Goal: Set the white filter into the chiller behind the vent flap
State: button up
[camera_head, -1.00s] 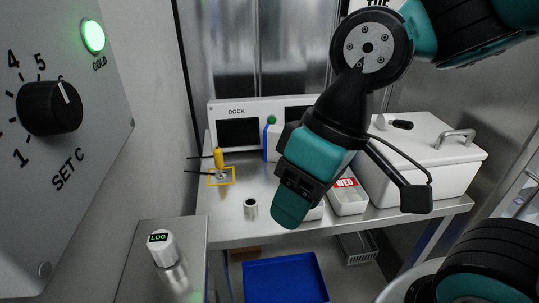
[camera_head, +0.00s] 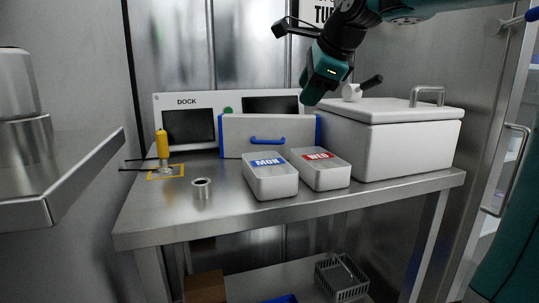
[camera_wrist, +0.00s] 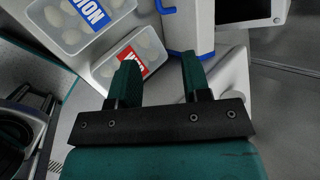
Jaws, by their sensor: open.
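No vent flap is plainly recognisable, and I cannot tell which thing is the white filter. A small white piece (camera_head: 352,92) with a black handle stands on the lid of a large white box (camera_head: 390,145). A pale box with blue sides and a blue handle (camera_head: 238,138) stands before the dock; it also shows in the wrist view (camera_wrist: 202,22). I cannot tell which box is the chiller. My gripper (camera_head: 312,98) is above and behind the WED tub, near the large box's left end. In the wrist view my gripper (camera_wrist: 158,65) is open and empty.
The MON tub (camera_head: 270,182) and WED tub (camera_head: 322,172) sit at mid-table. A metal cup (camera_head: 202,188), a yellow-handled tool (camera_head: 162,145) and the DOCK panel (camera_head: 200,101) are to the left and back. The table's front left is clear.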

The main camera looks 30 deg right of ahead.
jog(key=b, duration=0.3)
send_near(276, 138)
notch_tip(276, 138, down, 3)
jog(key=a, duration=0.2)
jog(key=b+x, duration=0.1)
jog(key=x, duration=0.3)
jog(key=shift+w+a+f+b, duration=0.15)
jog(key=shift+f+b, duration=0.2)
jog(key=shift+r, duration=0.1)
grip_shut()
